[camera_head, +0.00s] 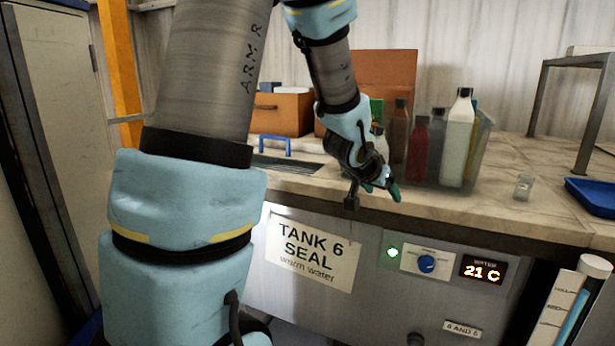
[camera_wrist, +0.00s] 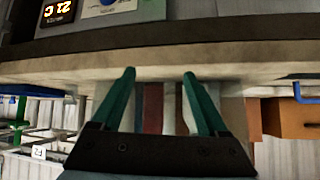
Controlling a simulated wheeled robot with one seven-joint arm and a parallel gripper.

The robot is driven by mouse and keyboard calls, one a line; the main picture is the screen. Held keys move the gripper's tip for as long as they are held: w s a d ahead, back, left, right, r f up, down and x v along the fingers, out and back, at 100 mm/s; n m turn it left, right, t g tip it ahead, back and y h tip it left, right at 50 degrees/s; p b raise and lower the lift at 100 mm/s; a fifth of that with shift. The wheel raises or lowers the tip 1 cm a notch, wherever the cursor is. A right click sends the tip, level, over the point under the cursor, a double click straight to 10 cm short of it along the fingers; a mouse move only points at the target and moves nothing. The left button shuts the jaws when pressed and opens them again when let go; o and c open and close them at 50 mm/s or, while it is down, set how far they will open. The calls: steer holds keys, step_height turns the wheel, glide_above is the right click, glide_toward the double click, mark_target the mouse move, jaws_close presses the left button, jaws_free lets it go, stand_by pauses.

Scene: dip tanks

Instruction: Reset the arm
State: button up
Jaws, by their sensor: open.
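My gripper (camera_head: 386,189) hangs in front of the front edge of the counter in the head view, pointing down and to the right. In the wrist view the green fingers of my gripper (camera_wrist: 159,80) stand apart with nothing held between them. The wrist view is upside down, with the counter edge across it beyond the fingertips. My arm crosses the left half of the head view and hides part of the counter and the tank front.
Several bottles (camera_head: 457,140) stand behind my gripper. A small glass (camera_head: 523,187) and a blue tray (camera_head: 594,196) are at right. A blue handle (camera_head: 275,142) is at left.

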steer(key=s+a+f+n+g+y, duration=0.1)
steer(key=s+a+f+n+y, duration=0.15)
steer(key=a, duration=0.55)
steer(key=s+a+f+n+g+y, duration=0.2)
steer(key=s+a, duration=0.1)
steer(key=a, duration=0.6)
steer(key=s+a+f+n+g+y, duration=0.1)
steer(key=s+a+n+g, duration=0.1)
steer(key=s+a, duration=0.4)
steer(key=s+g, duration=0.1)
steer(key=s, duration=0.2)
steer(key=shift+s+a+f, duration=0.15)
steer(key=shift+a+f, duration=0.2)
steer(key=shift+a, duration=0.05)
steer(key=shift+o, duration=0.4)
steer(key=shift+s+n, duration=0.2)
steer(key=shift+n, duration=0.05)
steer(key=shift+o, duration=0.2)
